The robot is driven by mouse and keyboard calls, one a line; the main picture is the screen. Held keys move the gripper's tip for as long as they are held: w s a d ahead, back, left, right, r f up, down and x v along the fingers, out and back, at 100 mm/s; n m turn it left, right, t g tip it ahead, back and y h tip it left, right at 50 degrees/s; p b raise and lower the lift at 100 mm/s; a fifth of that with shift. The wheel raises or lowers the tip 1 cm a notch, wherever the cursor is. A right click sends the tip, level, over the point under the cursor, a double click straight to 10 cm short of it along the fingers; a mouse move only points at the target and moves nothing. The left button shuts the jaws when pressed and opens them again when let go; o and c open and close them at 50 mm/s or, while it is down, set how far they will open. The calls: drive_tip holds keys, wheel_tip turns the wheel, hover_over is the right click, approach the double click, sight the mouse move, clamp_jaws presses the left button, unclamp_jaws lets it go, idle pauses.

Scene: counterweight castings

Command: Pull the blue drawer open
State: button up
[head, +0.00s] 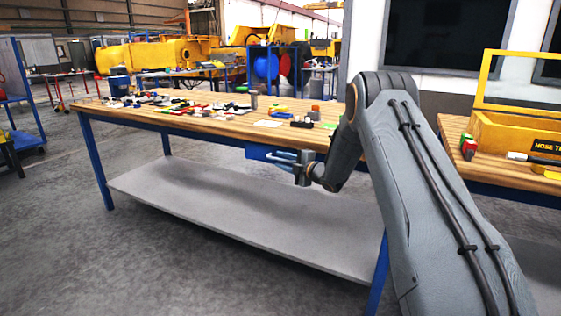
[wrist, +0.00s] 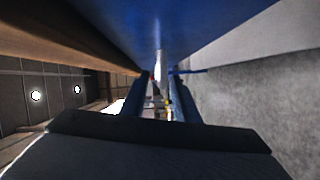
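The blue drawer (head: 256,153) hangs under the front edge of the wooden bench top (head: 200,117), left of my arm. Part of it is hidden behind my gripper. My gripper (head: 275,157) is right in front of the drawer, its two fingers pointing at it and apart. In the wrist view, the gripper (wrist: 159,82) has its two fingers at either side of a gap. A large blue surface, apparently the drawer (wrist: 215,25), fills the top of that view close by.
The bench carries several small parts and tools. A grey lower shelf (head: 230,205) lies below the drawer, with open space between. A blue bench leg (head: 376,275) stands near my arm. At the right, another bench holds a yellow tool tray (head: 510,130). Floor at the left is clear.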

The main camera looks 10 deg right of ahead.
drive_tip(key=shift+w+a, duration=0.3)
drive_tip(key=shift+w, duration=0.3)
clamp_jaws()
drive_tip(key=shift+s, duration=0.1)
